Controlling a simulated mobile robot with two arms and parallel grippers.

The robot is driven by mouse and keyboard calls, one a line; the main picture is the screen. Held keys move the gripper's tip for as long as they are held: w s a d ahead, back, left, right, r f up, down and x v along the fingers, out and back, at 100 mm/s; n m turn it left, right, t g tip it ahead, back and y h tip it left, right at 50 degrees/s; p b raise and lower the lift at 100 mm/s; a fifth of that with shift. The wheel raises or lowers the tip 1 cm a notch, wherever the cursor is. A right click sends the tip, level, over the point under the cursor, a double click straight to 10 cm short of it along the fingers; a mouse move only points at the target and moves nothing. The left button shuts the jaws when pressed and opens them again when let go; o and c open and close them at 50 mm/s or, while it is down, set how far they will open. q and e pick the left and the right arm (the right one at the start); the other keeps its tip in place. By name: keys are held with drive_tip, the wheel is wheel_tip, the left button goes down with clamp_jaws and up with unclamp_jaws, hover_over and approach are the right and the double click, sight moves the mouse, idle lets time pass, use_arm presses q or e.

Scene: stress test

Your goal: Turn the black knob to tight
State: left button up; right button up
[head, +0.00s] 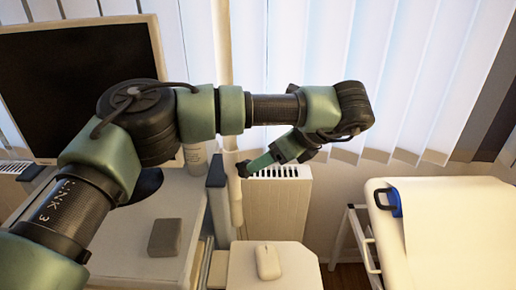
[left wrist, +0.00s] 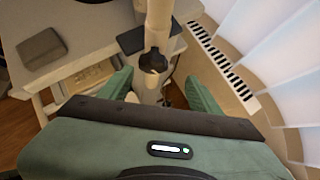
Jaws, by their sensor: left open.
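The black knob (left wrist: 153,60) sits on a pale upright pole (left wrist: 158,22) in the left wrist view. In the head view the pole (head: 234,195) stands between the desk and the radiator, and a small dark part at the green fingertip is probably the knob (head: 242,169). My left gripper (head: 252,167) reaches the pole from the right. In the left wrist view the green fingers of this gripper (left wrist: 158,84) are apart, one on each side of the pole, with the knob just beyond their tips. Contact cannot be told. My right gripper is in neither view.
A desk (head: 120,215) with a monitor (head: 80,80) and grey box (head: 165,238) is at left. A white mouse (head: 267,262) lies on a small cabinet top (head: 295,268). A radiator (head: 285,208) stands behind the gripper. A padded bed (head: 450,230) is at right.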

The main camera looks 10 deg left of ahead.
sight(243, 173)
use_arm(q)
drive_tip(key=shift+s+a+r+p, duration=0.2)
drive_tip(key=shift+s+a+p, duration=0.25)
drive_tip(key=shift+a, duration=0.45)
drive_tip(key=p+x, duration=0.1)
drive_tip(key=x, duration=0.4)
drive_tip(key=shift+w+d, duration=0.1)
drive_tip(key=shift+w, duration=0.1)
drive_tip(key=shift+w+a+f+p, duration=0.25)
drive_tip(key=shift+a+f+p, duration=0.15)
drive_tip(key=shift+f, duration=0.1)
drive_tip(key=shift+s, duration=0.15)
drive_tip(key=c, duration=1.3)
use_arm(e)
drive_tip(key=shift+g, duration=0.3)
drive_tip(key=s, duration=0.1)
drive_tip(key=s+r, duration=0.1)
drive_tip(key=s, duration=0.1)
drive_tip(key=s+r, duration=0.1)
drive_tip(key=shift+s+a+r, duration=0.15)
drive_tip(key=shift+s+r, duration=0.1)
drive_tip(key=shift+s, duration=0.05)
